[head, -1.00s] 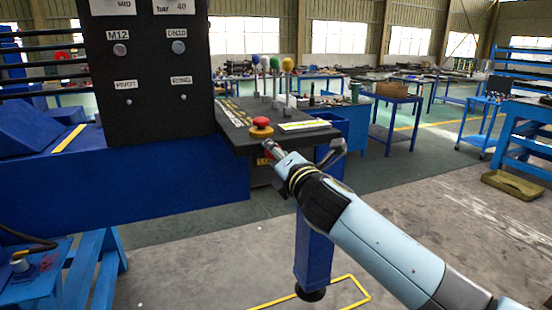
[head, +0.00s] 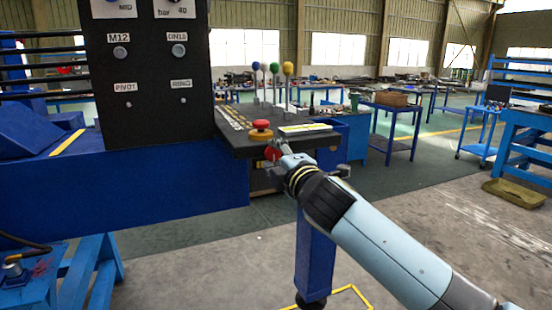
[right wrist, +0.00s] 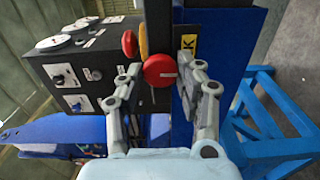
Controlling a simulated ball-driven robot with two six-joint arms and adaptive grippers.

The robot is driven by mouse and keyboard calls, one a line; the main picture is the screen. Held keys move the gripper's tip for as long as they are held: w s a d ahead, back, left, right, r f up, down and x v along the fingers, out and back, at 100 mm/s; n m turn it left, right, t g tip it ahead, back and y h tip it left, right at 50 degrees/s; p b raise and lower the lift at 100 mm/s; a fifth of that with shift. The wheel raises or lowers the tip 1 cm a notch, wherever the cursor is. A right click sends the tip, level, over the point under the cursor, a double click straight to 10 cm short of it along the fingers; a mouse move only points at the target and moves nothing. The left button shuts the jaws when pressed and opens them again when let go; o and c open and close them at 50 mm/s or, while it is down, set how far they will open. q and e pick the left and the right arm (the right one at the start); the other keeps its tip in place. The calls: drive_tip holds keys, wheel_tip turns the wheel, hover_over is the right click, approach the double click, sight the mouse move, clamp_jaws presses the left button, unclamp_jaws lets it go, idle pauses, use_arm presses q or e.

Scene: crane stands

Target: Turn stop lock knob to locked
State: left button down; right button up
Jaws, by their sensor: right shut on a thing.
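The stop lock knob is a red round knob (right wrist: 159,71) with a short white mark that runs roughly across the picture in the right wrist view. In the head view the red knob (head: 271,153) shows partly, on the front face of the dark console, below the mushroom button. My right gripper (head: 279,151) is at this face, with its fingers on either side of the knob and shut on it. In the right wrist view the gripper (right wrist: 160,70) has one finger left and one right of the knob. A yellow label (right wrist: 189,44) ending in "K" is partly hidden. My left gripper is out of view.
A red mushroom button (head: 261,125) on a yellow base stands on the console top (head: 235,133), close above the gripper. Levers with blue, green and yellow balls (head: 288,68) rise behind. A black panel (head: 150,90) stands left. The floor to the right is open.

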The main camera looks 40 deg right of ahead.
drive_tip(key=shift+f, duration=0.1)
idle(0.3)
drive_tip(key=o, duration=1.1)
drive_tip(key=shift+o, duration=0.2)
drive_tip(key=shift+s, duration=0.15)
drive_tip(key=v, duration=1.1)
drive_tip(key=shift+s, duration=0.4)
drive_tip(key=shift+a, duration=0.15)
